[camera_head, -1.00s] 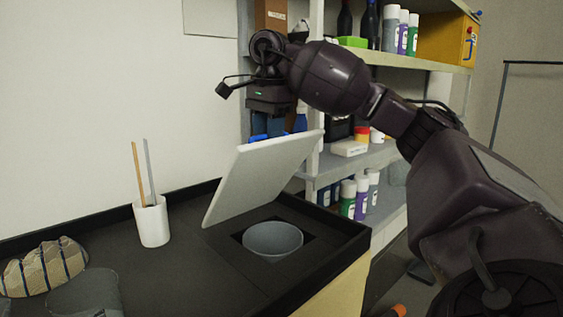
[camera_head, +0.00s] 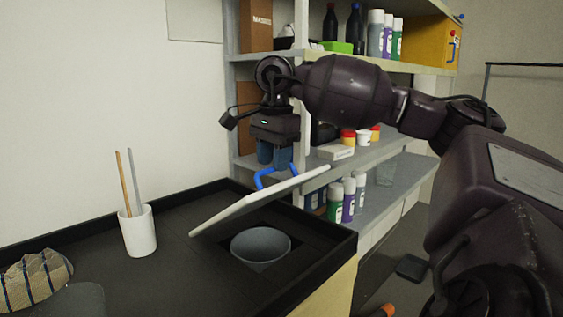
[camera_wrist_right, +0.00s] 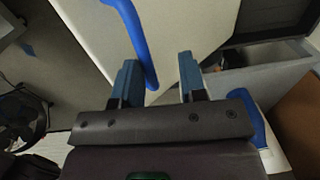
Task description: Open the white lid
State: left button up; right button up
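The white lid (camera_head: 262,202) is tilted over a square opening in the dark counter, with its right side raised. Its blue handle (camera_head: 264,178) shows above it, below my right gripper (camera_head: 276,158), which points down. In the right wrist view, the white lid (camera_wrist_right: 190,28) fills the upper middle. The blue handle (camera_wrist_right: 137,42) runs down to between the spread fingers of my right gripper (camera_wrist_right: 158,78), close to the left finger. The fingers are apart and not closed on it. A grey bowl (camera_head: 261,246) sits in the opening under the lid. My left gripper is not in view.
A white cup (camera_head: 138,232) with two sticks stands left of the lid. A striped cloth-like item (camera_head: 36,279) lies at the lower left. Shelves with bottles (camera_head: 348,198) and boxes stand behind. The counter has a raised dark rim (camera_head: 318,253).

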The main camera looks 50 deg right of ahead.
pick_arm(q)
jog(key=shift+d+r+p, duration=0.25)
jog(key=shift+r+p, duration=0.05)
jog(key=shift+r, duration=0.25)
pick_arm(e)
jog(key=shift+s+f, duration=0.6)
jog(key=shift+s, duration=0.15)
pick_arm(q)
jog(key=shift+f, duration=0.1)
pick_arm(e)
jog(key=shift+w+r+b, duration=0.4)
jog(key=shift+r+b, duration=0.2)
jog(key=shift+b, duration=0.05)
pick_arm(q)
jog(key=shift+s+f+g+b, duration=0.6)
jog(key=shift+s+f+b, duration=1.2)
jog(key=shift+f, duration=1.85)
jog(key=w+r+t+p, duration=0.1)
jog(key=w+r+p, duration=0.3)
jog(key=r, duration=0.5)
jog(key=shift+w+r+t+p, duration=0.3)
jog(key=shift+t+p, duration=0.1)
jog(key=shift+p, duration=0.75)
pick_arm(e)
jog(key=w+r, duration=0.3)
jog(key=r, duration=0.7)
jog(key=shift+w+d+r, duration=0.2)
jog(key=shift+w, duration=0.1)
